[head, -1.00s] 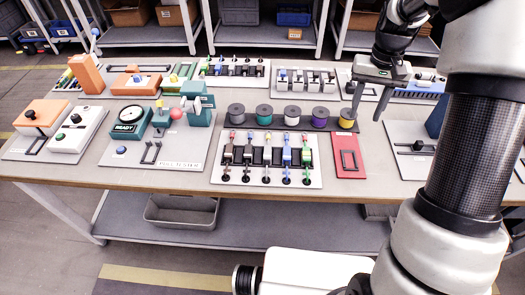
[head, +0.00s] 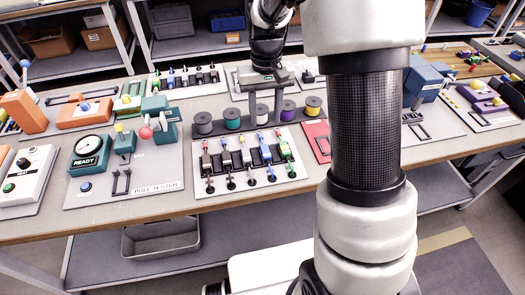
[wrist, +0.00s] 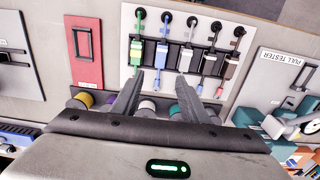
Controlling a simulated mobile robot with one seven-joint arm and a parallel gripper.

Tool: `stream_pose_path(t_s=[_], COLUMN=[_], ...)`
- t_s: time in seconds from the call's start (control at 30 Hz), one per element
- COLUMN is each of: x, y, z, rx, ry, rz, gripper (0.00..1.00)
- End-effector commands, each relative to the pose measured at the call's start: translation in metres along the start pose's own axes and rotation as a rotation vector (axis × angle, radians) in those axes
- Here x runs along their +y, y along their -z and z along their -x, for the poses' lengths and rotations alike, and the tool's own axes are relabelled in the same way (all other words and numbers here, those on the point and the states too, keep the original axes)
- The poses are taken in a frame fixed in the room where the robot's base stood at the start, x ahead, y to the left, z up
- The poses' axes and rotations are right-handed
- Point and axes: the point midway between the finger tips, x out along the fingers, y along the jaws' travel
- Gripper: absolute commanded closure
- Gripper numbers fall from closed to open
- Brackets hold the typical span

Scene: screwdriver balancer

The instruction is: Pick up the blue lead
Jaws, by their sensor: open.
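The blue lead (head: 263,143) sits in a rack (head: 238,185) of several coloured leads, between a white lead (head: 245,150) and the green lead (head: 285,145). In the wrist view the blue lead (wrist: 162,53) lies just beyond my fingertips, with the green lead (wrist: 137,50) on its left. My gripper (head: 265,116) is open and empty, fingers pointing down near the spool row behind the rack. In the wrist view my gripper (wrist: 149,75) has its fingertips just short of the blue and green leads. Its height above the rack is hard to judge.
Several thread spools (head: 232,118) line the rack's back edge, close to my fingers. A red plate (head: 318,138) lies right of the rack. The pull tester (head: 125,160) stands to the left. Another board of connectors (head: 185,80) is behind.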

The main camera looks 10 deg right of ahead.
Motion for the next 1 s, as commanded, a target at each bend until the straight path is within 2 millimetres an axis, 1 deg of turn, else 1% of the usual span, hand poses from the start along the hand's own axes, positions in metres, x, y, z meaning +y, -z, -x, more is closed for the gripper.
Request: stream_pose_path(t_s=[0.03, 0.1, 0.2, 0.3, 0.53, 0.8, 0.9, 1.0], x=[0.0, 0.0, 0.0, 0.0, 0.0, 0.0, 0.0, 0.0], y=[-0.001, -0.001, -0.001, -0.001, 0.0, -0.002, -0.002, -0.001], z=[-0.014, -0.03, -0.049, -0.063, -0.078, -0.117, -0.124, -0.125], rx=[-0.005, -0.006, -0.003, -0.002, 0.0, -0.002, 0.0, 0.0], ry=[0.0, 0.0, 0.0, 0.0, 0.0, 0.0, 0.0, 0.0], rz=[0.0, 0.0, 0.0, 0.0, 0.0, 0.0, 0.0, 0.0], gripper=[0.59, 0.59, 0.59, 0.59, 0.59, 0.59, 0.59, 0.59])
